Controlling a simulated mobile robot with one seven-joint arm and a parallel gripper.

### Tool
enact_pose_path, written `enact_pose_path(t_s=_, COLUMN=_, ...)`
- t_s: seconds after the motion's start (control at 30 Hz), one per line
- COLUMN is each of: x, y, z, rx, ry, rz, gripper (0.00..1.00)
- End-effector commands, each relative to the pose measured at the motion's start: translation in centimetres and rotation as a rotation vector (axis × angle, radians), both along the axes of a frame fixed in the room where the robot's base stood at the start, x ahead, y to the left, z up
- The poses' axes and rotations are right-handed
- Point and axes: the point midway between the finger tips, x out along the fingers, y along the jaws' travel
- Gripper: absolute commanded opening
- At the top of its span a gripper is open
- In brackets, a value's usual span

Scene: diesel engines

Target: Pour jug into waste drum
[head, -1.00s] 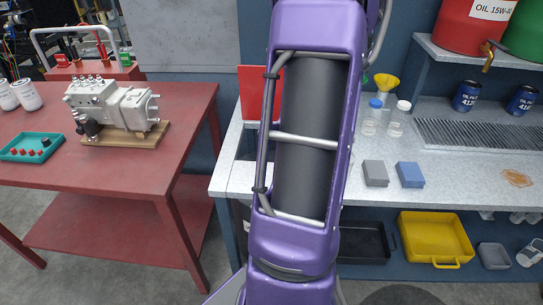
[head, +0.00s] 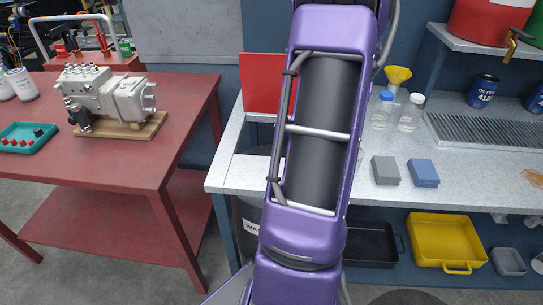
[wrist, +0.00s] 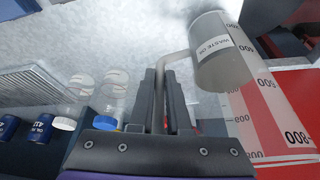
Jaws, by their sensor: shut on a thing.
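My gripper (wrist: 167,78) is shut on the grey handle of a clear jug (wrist: 245,88) in the wrist view. The jug has black scale marks, and a white label reading "WASTE O..." shows at its far part. The jug looks tilted; its contents are hard to tell. In the head view my purple arm hides the gripper and jug. The waste drum (head: 246,216), dark with a white label starting "WA", stands under the bench's left end, partly behind my arm.
The grey bench (head: 395,145) holds clear bottles (head: 410,113), a yellow funnel (head: 397,76), grey and blue boxes (head: 423,173) and a grate. A red panel (head: 262,83) stands behind. A red table (head: 130,165) with a pump (head: 110,98) is at left, with a floor gap between.

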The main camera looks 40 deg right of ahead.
Motion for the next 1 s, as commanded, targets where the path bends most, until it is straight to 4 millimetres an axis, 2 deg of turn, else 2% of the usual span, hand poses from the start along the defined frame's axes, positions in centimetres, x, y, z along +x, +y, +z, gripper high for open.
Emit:
enact_pose_path(t_s=0.57, x=0.8, y=0.4, z=3.1, rx=-0.106, ry=0.153, rz=0.009, gripper=0.0)
enact_pose_path(t_s=0.63, x=1.0, y=0.6, z=2.8, rx=-0.124, ry=0.184, rz=0.01, gripper=0.0)
enact_pose_path(t_s=1.0, x=2.0, y=1.3, z=3.8, rx=-0.232, ry=0.335, rz=0.009, gripper=0.0)
